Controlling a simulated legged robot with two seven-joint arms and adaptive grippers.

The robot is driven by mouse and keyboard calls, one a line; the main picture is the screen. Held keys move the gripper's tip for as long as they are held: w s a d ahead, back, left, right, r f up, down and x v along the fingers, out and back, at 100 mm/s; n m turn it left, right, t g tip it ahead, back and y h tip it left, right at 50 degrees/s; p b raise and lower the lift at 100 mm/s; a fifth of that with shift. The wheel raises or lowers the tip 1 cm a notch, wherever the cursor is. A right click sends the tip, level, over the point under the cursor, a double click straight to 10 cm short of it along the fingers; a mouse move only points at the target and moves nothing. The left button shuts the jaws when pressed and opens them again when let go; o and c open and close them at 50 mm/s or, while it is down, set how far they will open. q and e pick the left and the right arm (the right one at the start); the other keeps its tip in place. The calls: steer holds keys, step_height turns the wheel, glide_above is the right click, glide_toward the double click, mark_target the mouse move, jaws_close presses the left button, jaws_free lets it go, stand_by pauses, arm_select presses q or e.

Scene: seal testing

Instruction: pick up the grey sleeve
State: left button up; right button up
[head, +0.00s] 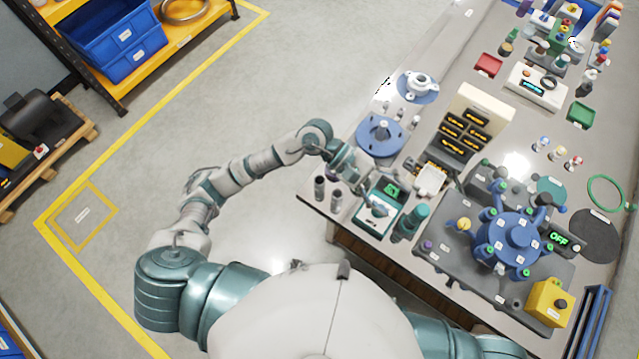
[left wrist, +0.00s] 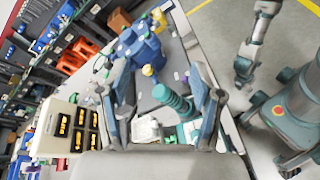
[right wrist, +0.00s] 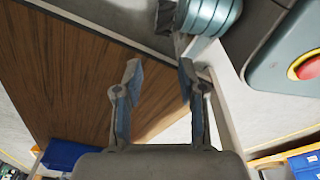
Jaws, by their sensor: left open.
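Two small dark grey cylinders stand upright at the table's near left corner in the head view, one grey cylinder (head: 320,188) and another grey cylinder (head: 336,201); I cannot tell which is the grey sleeve. My left gripper (head: 357,170) is above the table, to the right of and beyond them, over the green-screen device (head: 376,213). In the left wrist view my left gripper (left wrist: 155,85) has its fingers apart with nothing held; neither grey cylinder is clearly seen there. My right gripper (right wrist: 157,75) is open and empty beside the wooden table side; the head view does not show it.
A teal ribbed cylinder (head: 411,221) stands right of the green-screen device; it also shows in the left wrist view (left wrist: 172,100). A white tray (head: 431,180), a blue round flange (head: 380,137) and a blue multi-port fixture (head: 513,238) are on the table.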

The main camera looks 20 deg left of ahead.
arm_select(q)
steer(key=w+a+f+m+t+y, duration=0.1)
steer(key=w+a+f+m+y, duration=0.15)
steer(key=a+f+y, duration=0.2)
steer(key=m+t+y, duration=0.3)
steer(key=m+y, duration=0.1)
steer(key=y, duration=0.5)
glide_above(320, 179)
steer(key=s, duration=0.1)
step_height(320, 179, down, 14)
step_height(320, 179, down, 5)
steer(key=shift+w+d+f+p, duration=0.1)
steer(key=shift+f+p, duration=0.1)
steer(key=shift+p, duration=0.2)
jaws_close()
arm_select(e)
steer(key=shift+s+f, duration=0.45)
steer(key=shift+s, duration=0.25)
